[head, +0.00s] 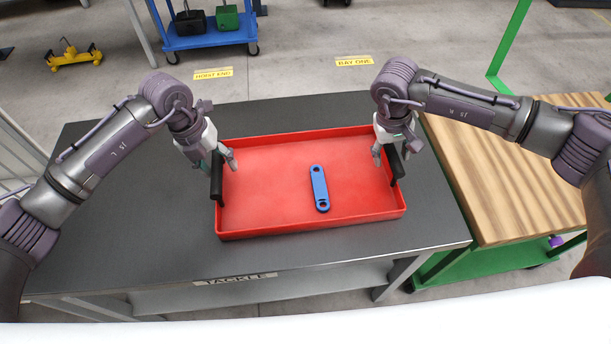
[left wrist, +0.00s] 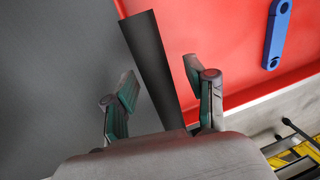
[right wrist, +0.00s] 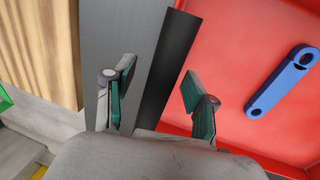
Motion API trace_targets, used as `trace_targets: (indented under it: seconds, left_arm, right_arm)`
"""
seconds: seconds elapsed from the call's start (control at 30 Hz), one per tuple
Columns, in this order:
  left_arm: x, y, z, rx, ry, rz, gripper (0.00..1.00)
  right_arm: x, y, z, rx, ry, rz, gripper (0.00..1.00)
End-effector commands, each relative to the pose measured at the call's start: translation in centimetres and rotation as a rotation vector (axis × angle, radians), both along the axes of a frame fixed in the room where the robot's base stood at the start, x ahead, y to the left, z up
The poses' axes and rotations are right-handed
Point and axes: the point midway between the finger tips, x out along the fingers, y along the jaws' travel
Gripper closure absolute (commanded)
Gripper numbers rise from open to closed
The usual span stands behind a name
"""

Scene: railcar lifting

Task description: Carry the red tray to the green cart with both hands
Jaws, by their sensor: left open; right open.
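The red tray (head: 270,185) lies flat on a dark grey table (head: 130,235) and holds a blue link-shaped part (head: 319,188). Black handles stand at its left (head: 216,178) and right (head: 396,166) ends. My left gripper (head: 219,163) is open at the left handle. In the left wrist view its fingers (left wrist: 160,98) are apart on either side of that handle (left wrist: 152,65). My right gripper (head: 392,155) is open at the right handle. In the right wrist view its fingers (right wrist: 155,92) are apart on either side of that handle (right wrist: 168,65). The green cart (head: 455,270) with a wooden top stands to the right.
The cart's wooden top (head: 500,185) is bare where it shows, close beside the table's right edge. A blue cart (head: 208,35) with a black and a green block stands at the back. A yellow item (head: 75,55) is on the floor at upper left.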

Motion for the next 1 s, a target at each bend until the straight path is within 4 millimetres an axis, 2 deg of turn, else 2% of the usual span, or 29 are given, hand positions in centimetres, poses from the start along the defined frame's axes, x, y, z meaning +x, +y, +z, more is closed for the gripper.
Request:
trace_targets:
  seconds: [0.3,0.63,1.0]
  left_arm:
    - [0.02,-0.02,-0.15,0.000,-0.001,0.000,0.46]
    - [0.03,0.00,-0.11,0.000,-0.001,0.000,1.00]
    - [0.04,0.01,-0.09,0.000,-0.001,0.001,1.00]
  right_arm:
    - [0.01,-0.02,-0.15,0.000,0.000,0.000,0.46]
    - [0.01,-0.01,-0.13,0.000,0.000,0.000,1.00]
    - [0.02,0.01,-0.11,0.000,-0.001,0.000,1.00]
